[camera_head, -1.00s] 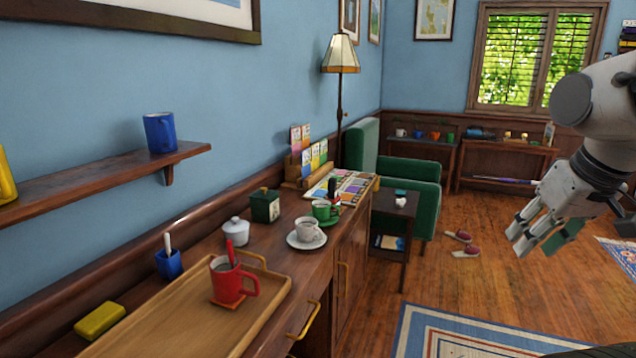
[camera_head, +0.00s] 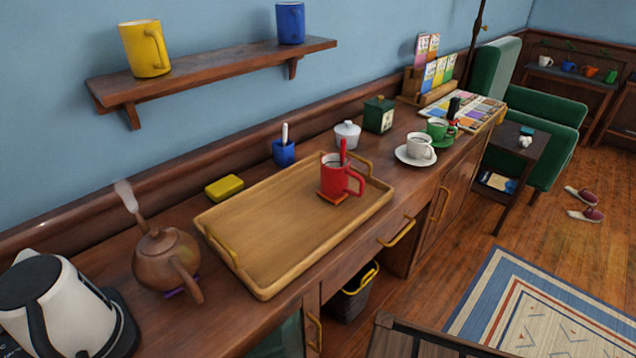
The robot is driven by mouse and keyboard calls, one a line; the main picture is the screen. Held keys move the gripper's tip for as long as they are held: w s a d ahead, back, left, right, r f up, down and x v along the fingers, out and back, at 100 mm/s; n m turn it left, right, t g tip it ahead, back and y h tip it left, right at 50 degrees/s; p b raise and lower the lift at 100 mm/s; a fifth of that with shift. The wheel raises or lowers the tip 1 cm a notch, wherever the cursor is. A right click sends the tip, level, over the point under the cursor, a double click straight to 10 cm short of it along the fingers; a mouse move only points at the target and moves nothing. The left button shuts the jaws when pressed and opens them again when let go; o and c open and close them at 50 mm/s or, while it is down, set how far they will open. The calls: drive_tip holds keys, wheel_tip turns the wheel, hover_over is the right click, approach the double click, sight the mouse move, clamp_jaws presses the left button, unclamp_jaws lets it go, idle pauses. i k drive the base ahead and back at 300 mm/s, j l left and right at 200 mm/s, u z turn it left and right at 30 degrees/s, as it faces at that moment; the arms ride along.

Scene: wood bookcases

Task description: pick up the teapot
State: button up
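A brown teapot (camera_head: 166,262) stands on the wooden sideboard at the lower left, between a white and black kettle and a wooden tray. Its handle points toward the front right, and a pale wisp like steam rises at its upper left. Something purple shows under its right side. My gripper is not in the current view, so I cannot see its state or where it is relative to the teapot.
The kettle (camera_head: 58,305) stands close to the teapot's left. The tray (camera_head: 262,286), with a red mug (camera_head: 338,178) on it, lies close on the right. A shelf (camera_head: 215,70) with yellow and blue mugs hangs above. A basket (camera_head: 355,293) sits below the sideboard.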

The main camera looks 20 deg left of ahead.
sight(166, 258)
drive_tip(key=u, duration=2.15)
